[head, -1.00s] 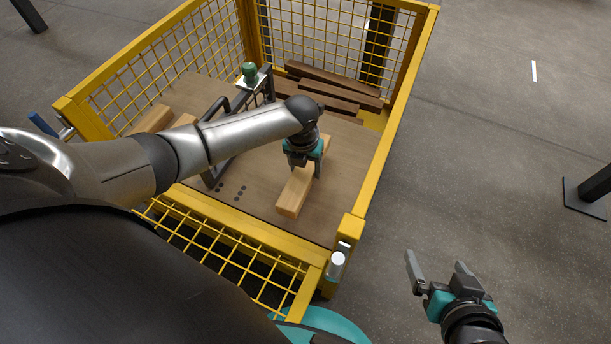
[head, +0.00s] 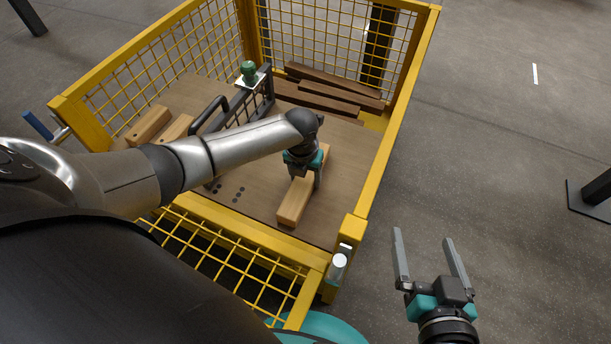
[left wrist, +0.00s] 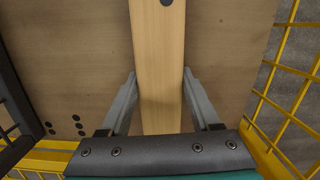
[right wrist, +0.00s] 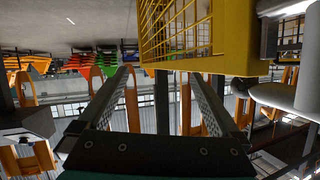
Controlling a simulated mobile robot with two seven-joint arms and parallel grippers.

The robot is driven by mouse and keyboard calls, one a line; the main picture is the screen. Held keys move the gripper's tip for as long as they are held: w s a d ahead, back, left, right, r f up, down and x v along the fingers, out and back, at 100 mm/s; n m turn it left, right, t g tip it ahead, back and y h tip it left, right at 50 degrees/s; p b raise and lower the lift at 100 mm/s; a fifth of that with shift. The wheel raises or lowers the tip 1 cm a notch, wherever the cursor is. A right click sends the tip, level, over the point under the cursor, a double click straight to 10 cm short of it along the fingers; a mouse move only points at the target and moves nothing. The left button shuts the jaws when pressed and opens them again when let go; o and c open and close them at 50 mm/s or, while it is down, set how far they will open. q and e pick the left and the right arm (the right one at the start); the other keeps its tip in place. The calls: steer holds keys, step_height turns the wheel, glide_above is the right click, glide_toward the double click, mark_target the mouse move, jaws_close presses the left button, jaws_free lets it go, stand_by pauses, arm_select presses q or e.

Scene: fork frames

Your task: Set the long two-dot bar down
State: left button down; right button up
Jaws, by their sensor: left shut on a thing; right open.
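The long light-wood bar (head: 294,203) is over the brown board (head: 340,190) inside the yellow mesh crate (head: 385,150). My left gripper (head: 303,178) is shut on it, one finger on each side. In the left wrist view the bar (left wrist: 160,80) runs away between the fingers, and one dark dot shows on it at the top edge. I cannot tell whether its underside touches the board. My right gripper (head: 424,238) is open and empty, outside the crate to the right.
Two shorter light-wood blocks (head: 148,125) lie at the board's left. A grey mesh divider with a green knob (head: 249,71) stands mid-crate. Dark wooden bars (head: 330,87) lie at the back. Groups of dark dots (head: 239,194) mark the board left of the bar. Board right of the bar is clear.

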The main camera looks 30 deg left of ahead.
mark_target(303, 180)
arm_select(q)
steer(key=shift+f, duration=0.15)
steer(key=shift+c, duration=0.5)
jaws_free()
arm_select(e)
steer(key=shift+a, duration=0.1)
